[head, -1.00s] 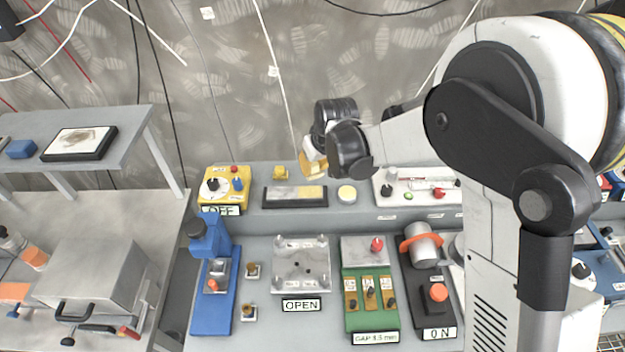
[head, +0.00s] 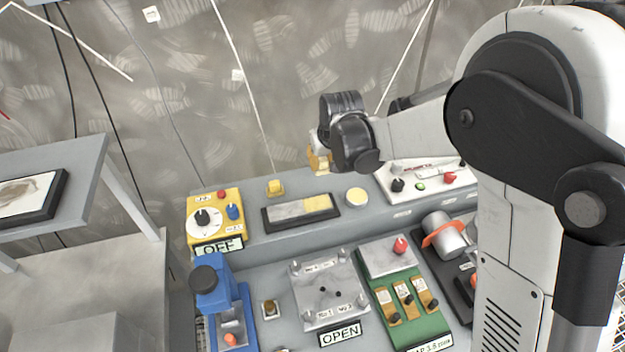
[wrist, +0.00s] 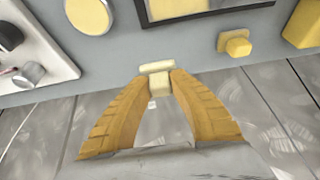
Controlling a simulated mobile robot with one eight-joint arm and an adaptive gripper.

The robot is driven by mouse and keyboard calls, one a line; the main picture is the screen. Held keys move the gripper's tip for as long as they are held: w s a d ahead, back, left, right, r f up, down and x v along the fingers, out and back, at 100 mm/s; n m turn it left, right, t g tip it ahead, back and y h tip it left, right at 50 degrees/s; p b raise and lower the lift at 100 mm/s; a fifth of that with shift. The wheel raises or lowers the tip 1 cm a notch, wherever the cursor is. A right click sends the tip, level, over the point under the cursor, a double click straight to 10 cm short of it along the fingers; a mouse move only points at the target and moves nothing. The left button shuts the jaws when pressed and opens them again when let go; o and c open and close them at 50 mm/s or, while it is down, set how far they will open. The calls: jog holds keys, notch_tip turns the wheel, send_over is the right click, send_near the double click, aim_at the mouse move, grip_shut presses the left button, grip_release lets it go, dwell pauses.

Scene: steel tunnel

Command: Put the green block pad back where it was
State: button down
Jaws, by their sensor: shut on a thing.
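My gripper (head: 319,162) is raised above the back ledge of the bench, in front of the wall. In the wrist view, the yellow fingers (wrist: 158,80) are shut on a small pale cream pad (wrist: 158,67), with a wide bar beyond a narrower stem. It hangs clear of the ledge. It does not look green; I cannot tell its exact colour in this light. The green block (head: 440,322), with several brass-coloured tabs and a "GAP" sign, stands at the bench front right. A grey top plate with a red knob (head: 400,246) sits at its back.
On the ledge are a yellow "OFF" box (head: 215,217), a yellow knob (head: 275,187), a framed tray (head: 300,211), a round yellow pad (head: 357,197) and a white box (head: 430,178). A blue press (head: 213,290) and an "OPEN" plate (head: 330,290) stand in front.

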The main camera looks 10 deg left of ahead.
aim_at(311, 181)
jog(key=a+f, duration=0.1)
jog(key=a, duration=0.1)
jog(key=shift+s+a+f, duration=0.2)
jog(key=shift+a+f, duration=0.1)
jog(key=shift+f, duration=0.1)
jog(key=shift+f+b, duration=0.85)
jog(key=shift+f, duration=1.05)
jog(key=shift+f, duration=0.2)
jog(key=c, duration=1.3)
grip_release()
jog(key=shift+r, duration=0.15)
